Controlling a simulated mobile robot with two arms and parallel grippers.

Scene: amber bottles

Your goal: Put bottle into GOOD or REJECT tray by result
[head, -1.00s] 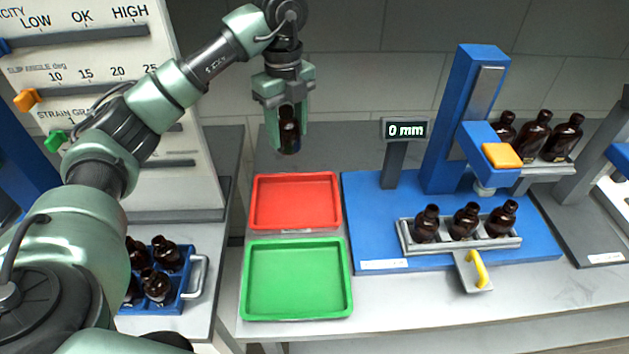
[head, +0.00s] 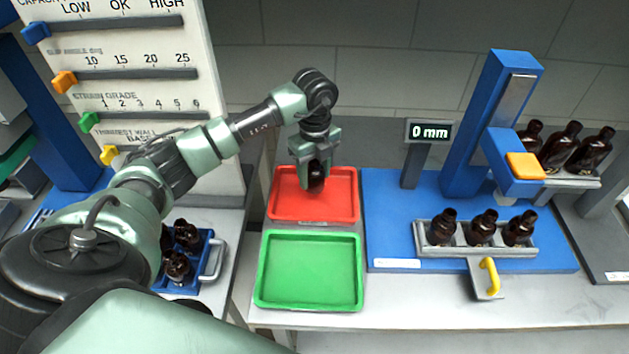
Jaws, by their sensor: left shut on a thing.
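My left gripper (head: 316,172) is shut on an amber bottle (head: 316,178) over the back part of the red tray (head: 338,213). The bottle is dark brown and mostly hidden by the gripper; I cannot tell whether its base touches the tray. The red tray is otherwise empty. The green tray (head: 310,270) lies in front of it and is empty. My right gripper is not in view.
Right of the trays, a blue test stand (head: 390,225) has a "0 mm" display (head: 428,131) and a holder (head: 490,248) with three bottles. More bottles stand on a back shelf (head: 580,180) and in a blue crate (head: 212,262). A slider board (head: 150,45) stands at left.

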